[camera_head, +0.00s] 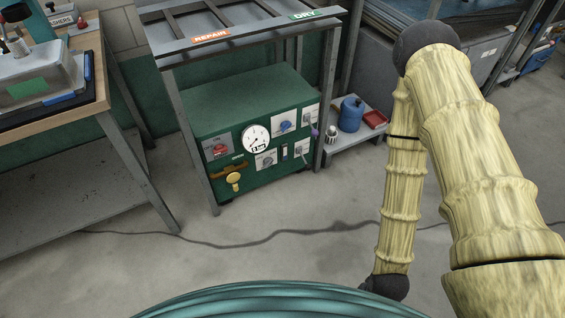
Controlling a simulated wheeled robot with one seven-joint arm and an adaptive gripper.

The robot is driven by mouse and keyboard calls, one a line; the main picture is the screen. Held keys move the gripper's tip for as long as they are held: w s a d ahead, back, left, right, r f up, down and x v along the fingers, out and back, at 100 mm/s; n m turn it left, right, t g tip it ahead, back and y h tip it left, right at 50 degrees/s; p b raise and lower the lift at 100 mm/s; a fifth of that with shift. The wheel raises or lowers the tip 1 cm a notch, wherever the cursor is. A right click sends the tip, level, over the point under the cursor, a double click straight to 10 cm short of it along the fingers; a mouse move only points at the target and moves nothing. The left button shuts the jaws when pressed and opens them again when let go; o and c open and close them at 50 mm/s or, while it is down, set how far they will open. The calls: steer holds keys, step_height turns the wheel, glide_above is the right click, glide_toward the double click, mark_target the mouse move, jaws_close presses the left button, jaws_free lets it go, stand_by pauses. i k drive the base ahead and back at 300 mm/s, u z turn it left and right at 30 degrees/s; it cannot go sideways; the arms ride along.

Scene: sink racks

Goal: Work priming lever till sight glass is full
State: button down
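A green machine cabinet (245,106) stands under a metal frame, its front panel facing me. The panel carries a round white gauge (256,139), several small control plates and a brown-orange handle (228,170) with a yellow knob (234,181) at lower left. A thin lever with a purple tip (314,130) sticks out at the right side. A small narrow upright fitting (284,152) may be the sight glass; its fill level is too small to tell. Which handle is the priming lever is not clear. My gripper is not in view; only my arm shows at right.
A workbench (95,100) stands at left. The frame above the cabinet bears REPAIR (211,35) and DRY (304,14) labels. A low shelf (350,135) at right holds a blue can (351,114) and red tray (375,119). A cable (250,244) crosses the otherwise clear floor.

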mark_target(308, 167)
steer(key=z, duration=0.1)
steer(key=i, duration=0.9)
steer(key=z, duration=0.65)
